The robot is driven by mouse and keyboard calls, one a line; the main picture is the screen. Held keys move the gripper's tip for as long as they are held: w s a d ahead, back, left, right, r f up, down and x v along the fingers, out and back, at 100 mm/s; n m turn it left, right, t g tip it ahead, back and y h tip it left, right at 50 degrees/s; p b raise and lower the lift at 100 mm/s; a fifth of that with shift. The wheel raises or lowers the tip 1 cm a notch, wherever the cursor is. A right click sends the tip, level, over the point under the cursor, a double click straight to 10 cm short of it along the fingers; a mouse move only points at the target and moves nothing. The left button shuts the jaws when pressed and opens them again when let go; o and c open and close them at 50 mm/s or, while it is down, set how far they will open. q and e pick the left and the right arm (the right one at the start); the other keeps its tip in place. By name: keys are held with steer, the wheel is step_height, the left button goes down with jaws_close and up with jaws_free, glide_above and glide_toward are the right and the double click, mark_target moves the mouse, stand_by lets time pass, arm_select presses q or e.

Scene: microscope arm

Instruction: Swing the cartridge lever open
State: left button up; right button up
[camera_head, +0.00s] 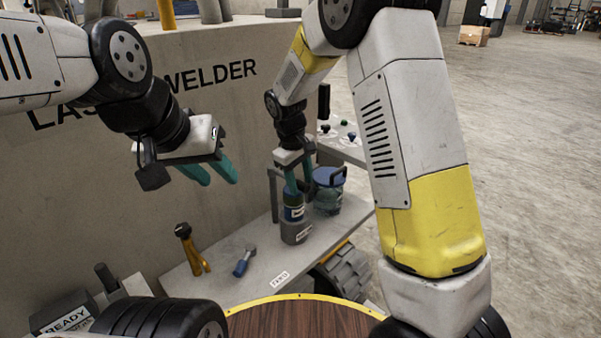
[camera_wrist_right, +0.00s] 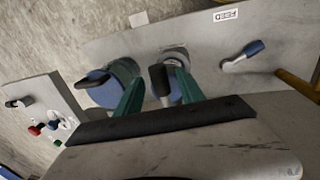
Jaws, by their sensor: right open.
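A blue cartridge (camera_head: 294,212) stands upright in a grey holder (camera_head: 296,233) on the bench. In the right wrist view, a lever with a black grip (camera_wrist_right: 160,77) stands in front of the grey round holder; I take it for the cartridge lever. My right gripper (camera_head: 297,186) is open above the cartridge, pointing down. In the wrist view, its teal fingers (camera_wrist_right: 159,82) lie either side of the black grip with gaps; contact is unclear. My left gripper (camera_head: 214,177) is open and empty in the air, left of the cartridge.
A blue-lidded jar (camera_head: 328,190) stands close right of the cartridge. A blue-handled lever (camera_head: 244,261) by the FEED label (camera_head: 280,279) and a yellow stand (camera_head: 192,250) are on the bench to the left. The welder wall (camera_head: 200,125) rises behind. Coloured knobs (camera_wrist_right: 41,129) sit beyond the jar.

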steer(key=shift+f, duration=0.2)
jaws_close()
stand_by(1.3)
